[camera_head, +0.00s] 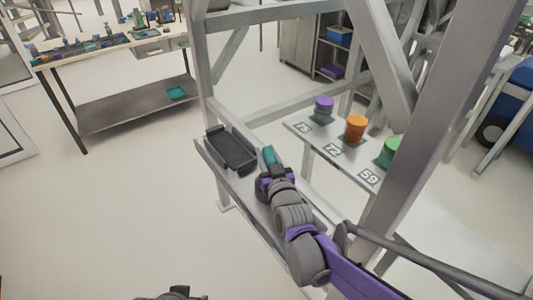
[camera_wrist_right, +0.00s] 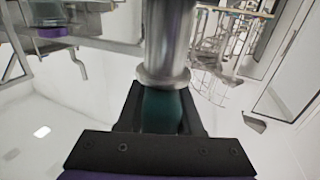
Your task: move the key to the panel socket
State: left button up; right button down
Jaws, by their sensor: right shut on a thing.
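The key shows in the right wrist view as a teal grip (camera_wrist_right: 163,110) with a thick round metal shaft (camera_wrist_right: 166,40) running up out of the picture. My right gripper (camera_wrist_right: 160,112) is shut around the teal grip. In the head view the right gripper (camera_head: 269,170) is over the grey shelf, just right of a black tray, and a teal end (camera_head: 269,155) shows beyond its fingers. I cannot tell from the head view whether the key touches the shelf. I cannot make out a panel socket in either view.
The black tray (camera_head: 231,149) lies on the shelf's left end. Purple (camera_head: 323,104), orange (camera_head: 355,127) and green (camera_head: 390,152) cylinders stand behind number labels on a second shelf. Grey frame posts (camera_head: 430,130) rise close to my right arm. A workbench (camera_head: 110,48) stands back left; open floor lies left.

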aim_at(266, 146)
jog(key=shift+f+b, duration=1.2)
jog(key=shift+f, duration=0.45)
dwell(0.9)
jog(key=shift+s+f+b, duration=0.3)
jog(key=shift+f+b, duration=0.1)
jog(key=shift+f, duration=0.1)
dwell(0.4)
grip_release()
dwell(0.4)
jog(key=shift+w+r+p, duration=0.35)
jog(key=shift+r+p, duration=0.5)
jog(key=shift+r, duration=0.05)
notch_tip(266, 146, up, 2)
jog(key=shift+s+r+p, duration=0.1)
jog(key=shift+s+p, duration=0.05)
jog(key=shift+p, duration=0.6)
jog(key=shift+r+p, duration=1.8)
jog(key=shift+r, duration=0.8)
